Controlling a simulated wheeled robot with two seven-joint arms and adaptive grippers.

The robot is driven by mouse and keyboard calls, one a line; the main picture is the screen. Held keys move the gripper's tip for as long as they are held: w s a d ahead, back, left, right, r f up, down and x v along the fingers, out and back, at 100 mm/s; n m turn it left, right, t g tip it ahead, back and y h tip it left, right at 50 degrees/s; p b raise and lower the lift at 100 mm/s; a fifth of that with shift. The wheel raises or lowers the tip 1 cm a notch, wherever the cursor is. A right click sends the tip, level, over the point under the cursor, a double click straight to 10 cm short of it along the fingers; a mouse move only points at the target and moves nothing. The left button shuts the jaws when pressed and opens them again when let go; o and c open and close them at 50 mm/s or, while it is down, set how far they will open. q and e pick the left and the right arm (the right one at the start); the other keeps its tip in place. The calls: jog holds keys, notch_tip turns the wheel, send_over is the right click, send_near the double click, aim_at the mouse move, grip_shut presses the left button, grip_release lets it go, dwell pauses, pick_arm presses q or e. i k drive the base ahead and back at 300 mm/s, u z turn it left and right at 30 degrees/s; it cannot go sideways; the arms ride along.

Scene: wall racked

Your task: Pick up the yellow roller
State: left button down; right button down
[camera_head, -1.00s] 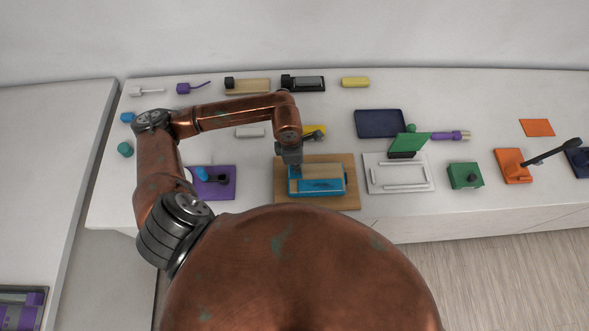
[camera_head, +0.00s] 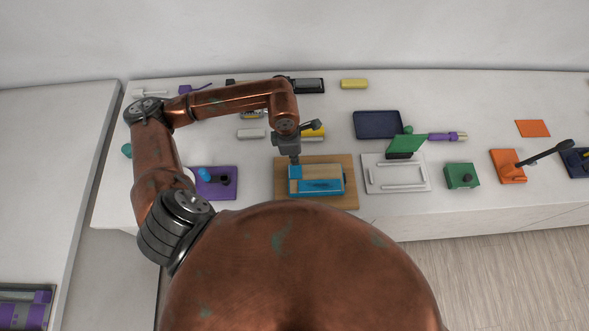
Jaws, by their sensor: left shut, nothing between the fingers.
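Two yellow things show, and I cannot tell for sure which is the roller. One is a short, rounded yellow piece (camera_head: 354,83) lying alone at the back of the table. The other is a yellow piece (camera_head: 314,132) just right of my left gripper, partly hidden by it. My left gripper (camera_head: 295,161) points down, shut and empty, over the left end of a blue frame (camera_head: 318,193) on a wooden board (camera_head: 349,202). I cannot tell whether its tips touch the blue frame. My right gripper is not in view.
A dark tray (camera_head: 378,125) and a white frame with a green flap (camera_head: 407,146) stand to the right.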

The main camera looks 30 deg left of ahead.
aim_at(309, 135)
jog(key=k, duration=1.5)
